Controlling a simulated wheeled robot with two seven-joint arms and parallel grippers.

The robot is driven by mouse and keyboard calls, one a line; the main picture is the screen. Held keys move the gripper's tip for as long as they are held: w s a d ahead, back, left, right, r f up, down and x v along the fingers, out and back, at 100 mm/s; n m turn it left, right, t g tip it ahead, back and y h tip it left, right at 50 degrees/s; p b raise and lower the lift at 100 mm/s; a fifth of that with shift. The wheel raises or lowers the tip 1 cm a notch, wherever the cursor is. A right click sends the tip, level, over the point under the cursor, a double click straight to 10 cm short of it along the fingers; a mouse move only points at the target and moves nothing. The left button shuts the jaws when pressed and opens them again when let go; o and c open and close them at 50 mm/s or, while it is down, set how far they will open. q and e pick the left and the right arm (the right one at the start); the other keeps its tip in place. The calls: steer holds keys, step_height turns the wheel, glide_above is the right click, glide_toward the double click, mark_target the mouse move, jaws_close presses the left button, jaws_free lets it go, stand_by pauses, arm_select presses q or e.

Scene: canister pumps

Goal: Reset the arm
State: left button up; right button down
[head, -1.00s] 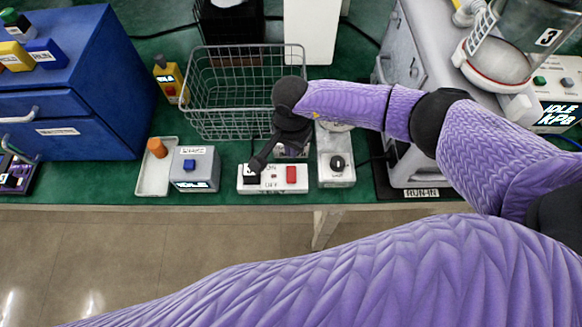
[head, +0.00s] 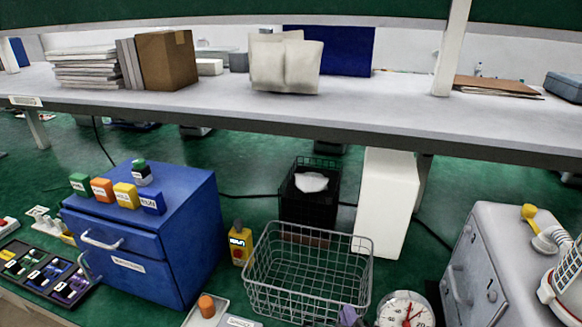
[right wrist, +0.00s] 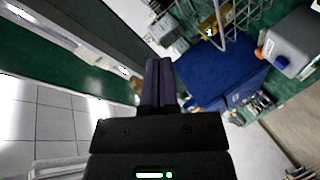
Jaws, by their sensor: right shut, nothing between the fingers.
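My right gripper (right wrist: 160,82) shows in the right wrist view, its dark fingers together with nothing between them. It is in the air, with the blue cabinet (right wrist: 215,70) beyond it and tiled floor to the left. In the head view only a small purple piece of my right arm shows at the bottom edge, in front of the wire basket (head: 305,270). My left gripper is not in view.
The blue drawer cabinet (head: 150,230) stands left, with several coloured blocks on top. A yellow bottle (head: 240,244), black bin (head: 308,205), white box (head: 384,205) and round dial (head: 405,312) surround the basket. A grey cabinet (head: 485,265) stands right. A shelf (head: 240,108) crosses behind.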

steer(key=s+d+f+m+g, duration=0.3)
steer(key=s+f+m+g, duration=0.15)
steer(key=s, duration=0.45)
steer(key=s+d+f+m+g, duration=0.35)
steer(key=s+m+g, duration=0.25)
steer(key=s, duration=0.2)
steer(key=s+f+g+b, duration=0.2)
steer(key=s+f+b, duration=0.1)
steer(key=f, duration=1.9)
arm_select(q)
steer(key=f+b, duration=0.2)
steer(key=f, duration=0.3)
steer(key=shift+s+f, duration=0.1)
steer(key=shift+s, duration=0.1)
arm_select(e)
steer(key=s+d+f+g, duration=0.1)
steer(key=s+d+f, duration=0.1)
steer(key=s+f, duration=1)
steer(key=shift+s+f, duration=0.3)
steer(key=shift+s, duration=0.35)
steer(key=shift+w+d+n, duration=0.1)
steer(key=shift+n, duration=0.15)
